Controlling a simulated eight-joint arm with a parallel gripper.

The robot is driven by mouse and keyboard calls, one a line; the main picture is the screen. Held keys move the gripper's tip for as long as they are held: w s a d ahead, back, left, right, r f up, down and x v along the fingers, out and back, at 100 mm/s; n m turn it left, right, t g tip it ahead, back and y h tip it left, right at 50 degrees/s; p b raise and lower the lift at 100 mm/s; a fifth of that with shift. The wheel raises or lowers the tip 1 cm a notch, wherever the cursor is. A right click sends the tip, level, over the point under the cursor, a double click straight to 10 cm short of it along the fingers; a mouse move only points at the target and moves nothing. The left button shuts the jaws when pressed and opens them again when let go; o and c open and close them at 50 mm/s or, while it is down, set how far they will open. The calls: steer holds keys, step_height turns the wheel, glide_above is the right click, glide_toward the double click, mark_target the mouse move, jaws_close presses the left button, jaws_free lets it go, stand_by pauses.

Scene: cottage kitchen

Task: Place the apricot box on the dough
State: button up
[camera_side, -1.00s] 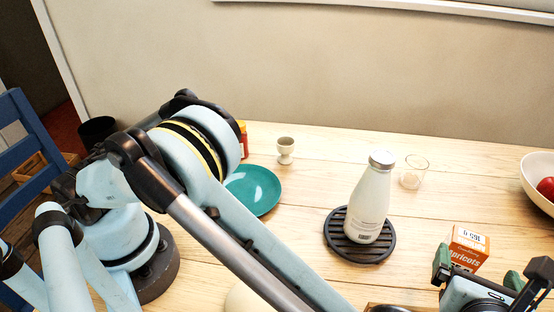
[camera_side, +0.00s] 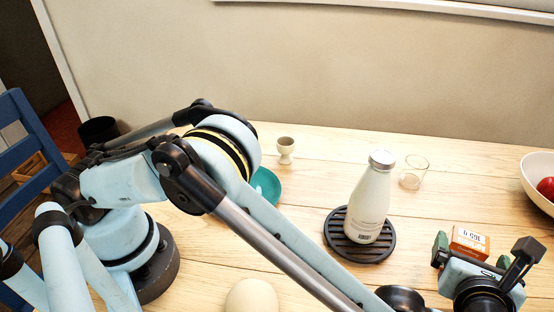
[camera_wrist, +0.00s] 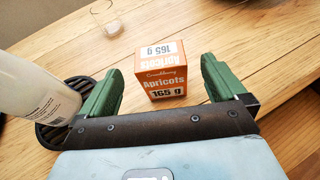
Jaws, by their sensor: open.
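The apricot box (camera_side: 468,240) is a small orange carton with a white label, standing on the table at the right of the side view. In the wrist view the box (camera_wrist: 161,72) shows upright between the green fingertips. My gripper (camera_side: 471,253) is open, with one finger on each side of the box. In the wrist view a gap shows between the box and each finger of my gripper (camera_wrist: 161,68). The dough (camera_side: 251,300) is a pale rounded lump at the bottom edge of the side view, partly cut off.
A white bottle (camera_side: 370,203) stands on a dark slatted trivet (camera_side: 334,243), left of the box. A clear glass (camera_side: 414,172) and an egg cup (camera_side: 285,150) stand farther back. A white bowl (camera_side: 535,190) with red fruit is at right. A teal plate (camera_side: 267,186) is partly hidden by my arm.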

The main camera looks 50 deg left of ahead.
mark_target(469, 237)
steer(key=shift+x, duration=3.4)
steer(key=shift+d, duration=0.1)
steer(key=c, duration=1.3)
